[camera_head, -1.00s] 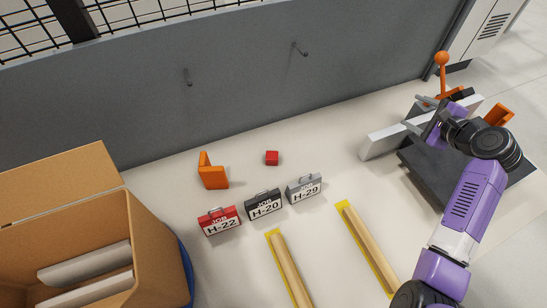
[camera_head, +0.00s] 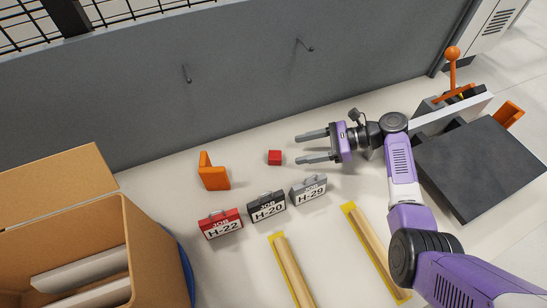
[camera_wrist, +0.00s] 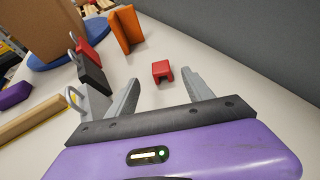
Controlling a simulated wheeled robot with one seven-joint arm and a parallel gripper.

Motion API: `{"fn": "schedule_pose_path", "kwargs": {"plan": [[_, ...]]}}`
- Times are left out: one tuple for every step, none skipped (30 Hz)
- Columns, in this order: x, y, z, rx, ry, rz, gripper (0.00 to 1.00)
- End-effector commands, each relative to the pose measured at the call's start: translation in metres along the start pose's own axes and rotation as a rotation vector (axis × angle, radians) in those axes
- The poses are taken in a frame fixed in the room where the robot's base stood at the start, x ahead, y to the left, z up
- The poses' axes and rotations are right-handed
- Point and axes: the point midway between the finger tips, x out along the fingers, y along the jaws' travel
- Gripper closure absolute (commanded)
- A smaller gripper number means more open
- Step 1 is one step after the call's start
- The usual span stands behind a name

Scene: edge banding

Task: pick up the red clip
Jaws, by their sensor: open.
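The red clip (camera_head: 275,157) is a small red block on the pale bench top, near the grey back panel. In the wrist view the red clip (camera_wrist: 162,71) shows a notch in its near side. My gripper (camera_head: 299,149) is open and empty, just right of the clip, with its fingers pointing left towards it. In the wrist view the clip is seen beyond and roughly between the fingertips of my gripper (camera_wrist: 161,80), apart from both.
An orange bracket (camera_head: 212,172) stands left of the clip. Job tags H-22 (camera_head: 221,224), H-20 (camera_head: 267,207) and H-29 (camera_head: 309,188) stand in front. A cardboard box (camera_head: 150,240) is at left. A dark block (camera_head: 480,165) and clamp are at right. Two wooden strips lie in front.

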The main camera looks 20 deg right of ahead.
Motion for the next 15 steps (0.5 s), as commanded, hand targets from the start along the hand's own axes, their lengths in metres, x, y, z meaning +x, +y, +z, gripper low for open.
{"fn": "schedule_pose_path", "kwargs": {"plan": [[0.011, 0.001, -0.004, -0.002, 0.001, 0.003, 0.40], [0.015, 0.001, -0.005, -0.002, 0.001, 0.002, 0.40], [0.021, 0.001, -0.004, -0.001, 0.001, 0.002, 0.40], [0.024, 0.001, -0.004, -0.002, 0.001, 0.001, 0.40], [0.026, 0.000, -0.003, -0.002, 0.001, 0.000, 0.40], [0.029, 0.000, -0.003, -0.002, 0.000, -0.001, 0.40], [0.031, 0.000, -0.003, -0.002, 0.000, -0.001, 0.40], [0.034, 0.000, -0.003, -0.002, 0.001, 0.000, 0.40], [0.038, 0.001, -0.003, -0.001, 0.001, 0.001, 0.40], [0.042, 0.001, -0.004, -0.001, 0.001, 0.001, 0.40], [0.047, 0.001, -0.005, -0.002, 0.001, 0.001, 0.40], [0.054, 0.001, -0.005, -0.003, 0.001, 0.001, 0.40], [0.060, 0.001, -0.006, -0.004, 0.001, 0.001, 0.40], [0.066, 0.000, -0.006, -0.003, 0.002, 0.001, 0.40], [0.073, 0.000, -0.006, -0.004, 0.002, 0.001, 0.40]]}}
